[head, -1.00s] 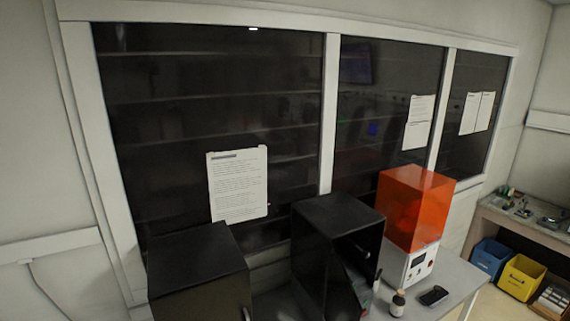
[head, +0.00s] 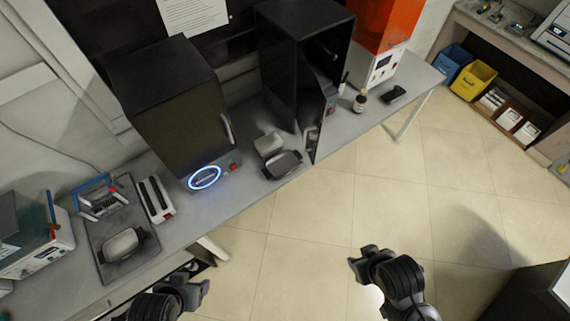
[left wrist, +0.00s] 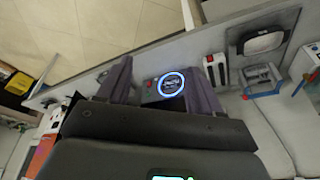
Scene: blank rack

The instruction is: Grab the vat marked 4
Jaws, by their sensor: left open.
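Two shallow, dark-rimmed trays that look like vats are on the grey bench. One vat-like tray (head: 282,164) lies near the bench edge between the two black cabinets. The other vat-like tray (head: 122,243) lies on a dark mat at the left, and a similar one shows in the left wrist view (left wrist: 262,42). I cannot read a number 4 on either. My left gripper (head: 192,292) is at the bottom, in front of the bench edge; its open fingers (left wrist: 160,85) have nothing between them. My right gripper (head: 365,262) is over the floor, away from the bench; its jaws are unclear.
A black cabinet (head: 170,105) has a glowing blue ring on its base. A second black cabinet (head: 300,60) has its door open towards the floor. A blue rack (head: 97,197), a white-and-black holder (head: 155,200) and a bottle (head: 360,101) stand on the bench. The floor (head: 330,220) is clear.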

